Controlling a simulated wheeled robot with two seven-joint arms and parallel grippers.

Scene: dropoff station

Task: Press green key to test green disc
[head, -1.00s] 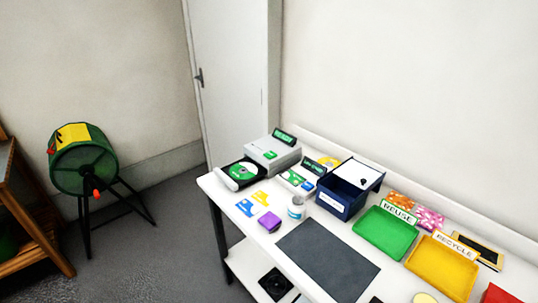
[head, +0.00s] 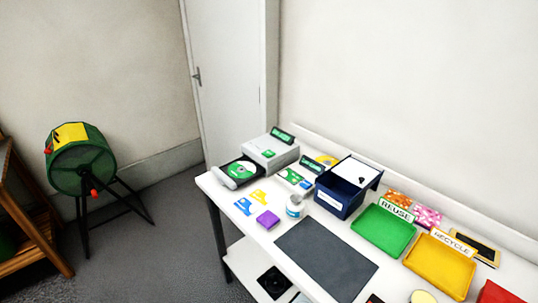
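The green disc (head: 241,170) lies in the dark open tray (head: 229,178) at the front of a grey disc machine (head: 271,150), at the far left end of the white table. A green key (head: 269,154) shows on the machine's front. A small dark display with green text (head: 282,135) stands on top of the machine; its text is too small to read. Neither of my grippers is in view.
On the white table (head: 262,235) are a dark mat (head: 325,258), a blue box (head: 343,190), a green tray (head: 384,230), a yellow tray (head: 440,264), a white cup (head: 295,206) and a purple block (head: 268,220). A green drum (head: 78,165) stands on the floor at left.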

